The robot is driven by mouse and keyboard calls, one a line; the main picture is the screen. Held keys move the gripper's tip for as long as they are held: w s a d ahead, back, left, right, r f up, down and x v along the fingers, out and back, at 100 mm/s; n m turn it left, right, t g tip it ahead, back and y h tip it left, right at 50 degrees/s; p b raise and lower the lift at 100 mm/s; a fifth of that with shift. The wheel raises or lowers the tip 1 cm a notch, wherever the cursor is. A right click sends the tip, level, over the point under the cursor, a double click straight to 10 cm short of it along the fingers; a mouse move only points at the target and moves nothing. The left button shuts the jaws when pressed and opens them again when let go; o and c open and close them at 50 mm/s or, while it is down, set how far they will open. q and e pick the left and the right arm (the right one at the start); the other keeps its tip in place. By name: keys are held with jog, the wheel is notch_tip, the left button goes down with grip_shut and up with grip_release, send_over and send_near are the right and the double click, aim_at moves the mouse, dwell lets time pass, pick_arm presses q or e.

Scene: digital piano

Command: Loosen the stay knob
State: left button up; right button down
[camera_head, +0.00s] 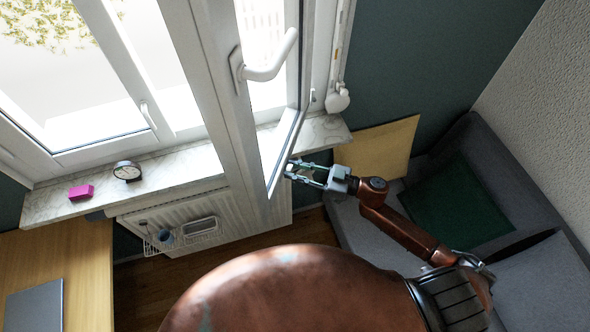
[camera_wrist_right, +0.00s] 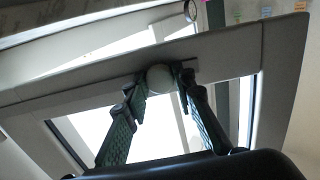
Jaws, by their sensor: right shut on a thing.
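The stay knob (camera_wrist_right: 159,77) is a round, pale grey knob at the lower edge of the open window sash (camera_wrist_right: 225,50), in the right wrist view. My right gripper (camera_wrist_right: 164,80) has one fingertip on each side of the knob and is shut on it. In the head view my right gripper (camera_head: 294,171) reaches in from the right to the bottom corner of the open sash (camera_head: 222,110). The knob is hard to make out there, small and partly covered by the fingers. My left gripper is not in view.
A white window handle (camera_head: 265,68) sticks out from the sash above. The marble sill (camera_head: 200,165) carries a clock (camera_head: 127,171) and a pink box (camera_head: 80,192). A radiator (camera_head: 245,212) is below. A grey sofa (camera_head: 350,228) with a green cushion (camera_head: 458,203) stands at right.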

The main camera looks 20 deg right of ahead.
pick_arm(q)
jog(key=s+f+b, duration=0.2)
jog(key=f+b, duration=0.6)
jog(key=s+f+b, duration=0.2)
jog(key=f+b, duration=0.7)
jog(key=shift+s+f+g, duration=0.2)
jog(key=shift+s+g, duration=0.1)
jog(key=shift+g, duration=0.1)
pick_arm(e)
jog(key=shift+n, duration=16.6)
jog(key=c, duration=1.6)
grip_release()
